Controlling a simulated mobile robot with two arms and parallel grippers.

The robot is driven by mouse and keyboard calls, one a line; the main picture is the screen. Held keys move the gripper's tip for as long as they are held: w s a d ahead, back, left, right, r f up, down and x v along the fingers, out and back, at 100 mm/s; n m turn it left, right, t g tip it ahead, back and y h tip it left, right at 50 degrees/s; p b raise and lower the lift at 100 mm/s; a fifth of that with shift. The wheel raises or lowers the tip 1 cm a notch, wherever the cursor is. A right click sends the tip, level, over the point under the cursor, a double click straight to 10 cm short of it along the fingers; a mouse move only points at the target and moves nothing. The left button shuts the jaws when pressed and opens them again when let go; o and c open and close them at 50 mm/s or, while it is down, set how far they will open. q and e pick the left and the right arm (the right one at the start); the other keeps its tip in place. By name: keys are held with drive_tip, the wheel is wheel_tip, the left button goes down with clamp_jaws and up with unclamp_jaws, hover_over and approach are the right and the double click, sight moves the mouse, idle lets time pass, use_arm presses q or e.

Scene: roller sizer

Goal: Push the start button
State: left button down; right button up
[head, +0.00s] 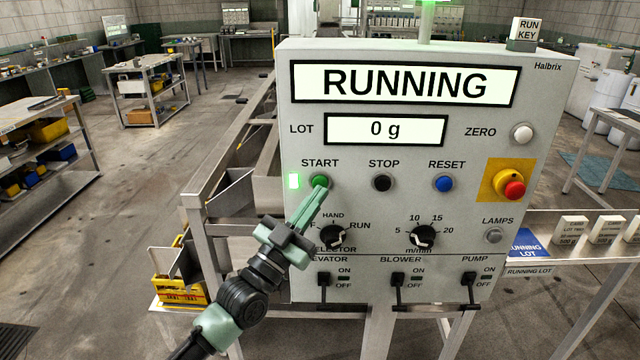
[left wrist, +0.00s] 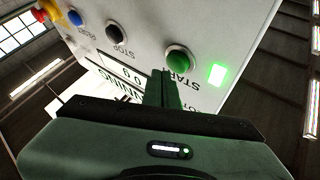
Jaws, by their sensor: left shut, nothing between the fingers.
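The green start button (head: 320,181) is on the left of the grey control panel (head: 350,275), under the word START. My left gripper (head: 318,193) is shut and empty, with its fingertips right at the button's lower edge in the head view. In the left wrist view the start button (left wrist: 180,60) shows just beyond the tips of my left gripper (left wrist: 162,74); I cannot tell whether they touch. A green lamp (head: 294,181) beside the button is lit. The display (head: 405,84) reads RUNNING and the lot display (head: 385,130) reads 0 g. My right gripper is not in view.
The black stop button (head: 382,183), blue reset button (head: 443,183) and red emergency knob (head: 514,190) lie to the right. The selector knob (head: 332,236) is close below my left gripper, partly behind it. Toggle switches line the panel's bottom. A metal frame stands left of the panel.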

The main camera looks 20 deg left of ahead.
use_arm(q)
drive_tip(key=s+p, duration=0.1)
drive_tip(key=s, duration=0.1)
drive_tip(key=s+d+p, duration=0.1)
drive_tip(key=s, duration=0.2)
drive_tip(key=shift+d+p, duration=0.2)
drive_tip(key=shift+p, duration=0.2)
drive_tip(key=shift+w, duration=0.1)
